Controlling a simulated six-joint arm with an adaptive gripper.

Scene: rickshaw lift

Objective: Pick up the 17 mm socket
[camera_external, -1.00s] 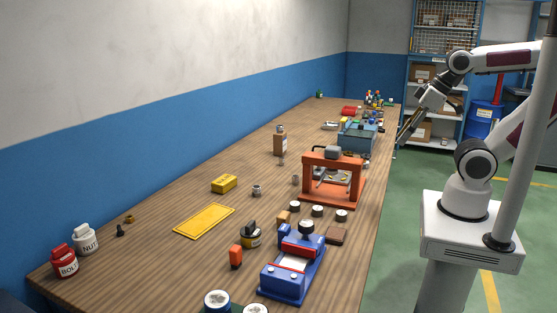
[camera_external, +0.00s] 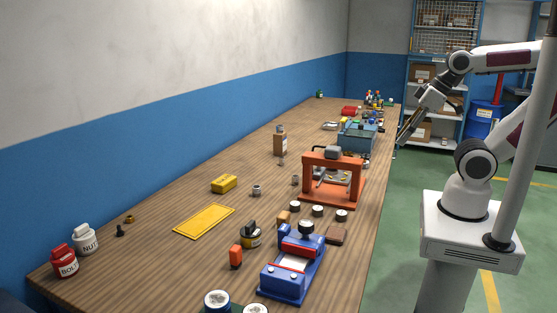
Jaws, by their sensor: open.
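My gripper (camera_external: 406,136) is at the right, beyond the right edge of the long wooden bench (camera_external: 166,262). Its long fingers point down and to the left, and it is open and holds nothing that I can see. A small grey metal cylinder (camera_external: 256,190), socket-like, stands on the bench next to a yellow box. A similar small grey cylinder (camera_external: 295,180) stands left of the orange press. No size marking is readable, so I cannot tell which, if either, is the 17 mm socket. My gripper is well apart from both.
The orange press (camera_external: 333,178) and a blue vise-like device (camera_external: 293,268) stand along the bench's right side. A blue toolbox (camera_external: 357,138) stands farther back. A yellow mat (camera_external: 204,221), a yellow box (camera_external: 224,184) and red and white bottles are to the left. Bare wood lies between them.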

